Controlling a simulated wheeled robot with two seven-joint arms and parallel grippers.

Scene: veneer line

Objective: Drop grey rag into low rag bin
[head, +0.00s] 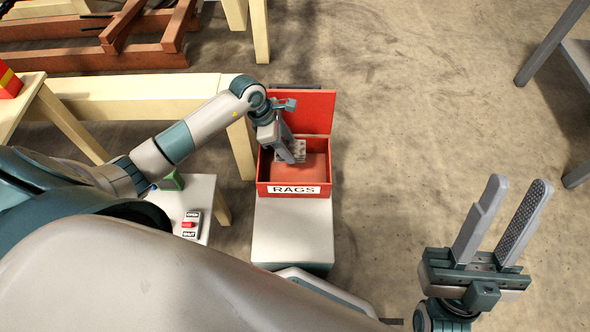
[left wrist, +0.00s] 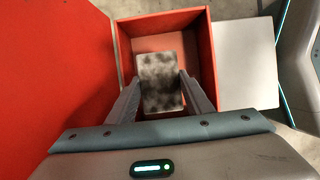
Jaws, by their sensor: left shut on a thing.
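The low rag bin (head: 262,178) is a red box with a "RAGS" label on its front. Its red lid (head: 303,110) stands open at the back. My left gripper (head: 296,157) points down over the bin's opening. It is shut on the grey rag (left wrist: 160,82), a mottled grey piece between the two fingers in the left wrist view. The rag also shows in the head view (head: 292,147), partly hidden by the fingers. I cannot tell its exact height over the bin floor. My right gripper (head: 521,183) is open and empty over the floor at the right.
A small grey stand (head: 205,185) with an OPEN/SHUT switch (head: 190,224) is to the left. A pale wooden beam (head: 140,95) runs behind my left arm.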

